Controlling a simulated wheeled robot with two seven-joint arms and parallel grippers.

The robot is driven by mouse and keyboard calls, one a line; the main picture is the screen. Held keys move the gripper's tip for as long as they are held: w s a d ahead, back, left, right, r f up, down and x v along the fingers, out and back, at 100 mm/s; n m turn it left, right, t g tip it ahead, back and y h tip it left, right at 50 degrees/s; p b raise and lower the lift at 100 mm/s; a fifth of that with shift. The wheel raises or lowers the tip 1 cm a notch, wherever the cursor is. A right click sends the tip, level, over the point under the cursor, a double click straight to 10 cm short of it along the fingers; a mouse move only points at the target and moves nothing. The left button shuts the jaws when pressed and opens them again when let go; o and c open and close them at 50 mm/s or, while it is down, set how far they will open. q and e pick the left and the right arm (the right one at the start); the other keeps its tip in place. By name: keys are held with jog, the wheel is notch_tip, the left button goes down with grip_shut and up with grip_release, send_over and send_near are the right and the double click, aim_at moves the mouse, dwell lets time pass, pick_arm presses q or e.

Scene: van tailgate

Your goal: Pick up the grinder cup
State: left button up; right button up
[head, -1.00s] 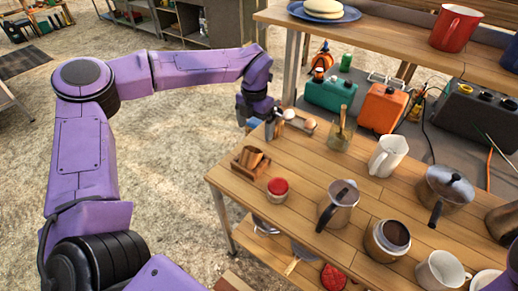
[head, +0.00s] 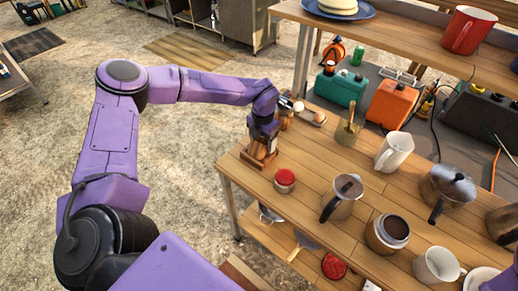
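A small brown cup (head: 262,147), which looks like the grinder cup, sits in a wooden holder (head: 258,161) at the near left corner of the wooden table. My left gripper (head: 262,139) points down right over it, and its fingers and wrist hide most of the cup. I cannot tell whether the fingers are open or closed on it. My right gripper is not in view; only a bit of purple arm shows at the right edge.
A red-lidded jar (head: 285,181) stands just right of the holder. A moka pot (head: 342,196), an open metal pot (head: 388,234), a white jug (head: 394,151) and a utensil pot (head: 347,131) stand farther right. Open ground lies left of the table.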

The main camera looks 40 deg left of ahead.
pick_arm(q)
jog(key=c, duration=0.6)
jog(key=shift+o, duration=0.2)
jog(key=shift+r, duration=0.15)
